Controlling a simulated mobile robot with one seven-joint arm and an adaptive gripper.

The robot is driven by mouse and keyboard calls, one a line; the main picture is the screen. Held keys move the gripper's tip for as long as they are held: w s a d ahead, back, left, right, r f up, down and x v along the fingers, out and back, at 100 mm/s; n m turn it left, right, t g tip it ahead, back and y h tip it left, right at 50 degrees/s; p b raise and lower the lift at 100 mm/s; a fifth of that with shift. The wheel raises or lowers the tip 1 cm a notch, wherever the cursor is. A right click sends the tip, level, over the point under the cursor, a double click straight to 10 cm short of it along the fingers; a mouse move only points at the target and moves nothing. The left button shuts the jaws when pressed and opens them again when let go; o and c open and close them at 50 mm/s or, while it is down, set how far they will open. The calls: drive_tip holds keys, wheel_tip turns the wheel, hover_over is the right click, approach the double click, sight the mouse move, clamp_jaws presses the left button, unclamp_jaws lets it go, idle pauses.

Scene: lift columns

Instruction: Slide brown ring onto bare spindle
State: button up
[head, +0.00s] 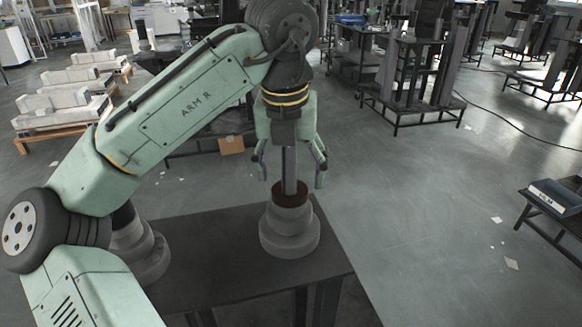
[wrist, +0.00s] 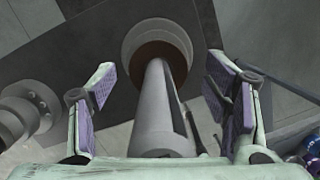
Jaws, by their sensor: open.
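The brown ring (head: 292,201) sits around the lower part of a grey upright spindle (head: 289,165), on top of wider grey stepped rings (head: 288,238). In the wrist view the brown ring (wrist: 178,60) circles the far end of the spindle (wrist: 157,100). My gripper (head: 291,174) points down over this spindle, its fingers open on either side of the post and above the ring. The fingers appear apart from the ring. A second spindle (head: 124,216) with a stepped grey base (head: 143,250) stands to the left, partly hidden by my arm.
Both spindles stand on a dark table (head: 215,240). Its top is clear between and in front of them. Another low dark table with a blue-grey box (head: 555,196) is at the far right. Pallets and workbenches stand in the background.

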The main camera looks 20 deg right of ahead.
drive_tip(key=shift+s+a+f, duration=0.1)
drive_tip(key=shift+s+f, duration=0.15)
drive_tip(key=shift+f, duration=0.45)
drive_tip(key=shift+s+a+f, duration=0.1)
drive_tip(key=shift+s+f, duration=0.15)
drive_tip(key=shift+f, duration=0.4)
wheel_tip(320, 180, up, 14)
drive_tip(key=shift+s+a+r+p, duration=0.25)
drive_tip(key=shift+s+a+p, duration=0.05)
drive_tip(key=shift+s, duration=0.15)
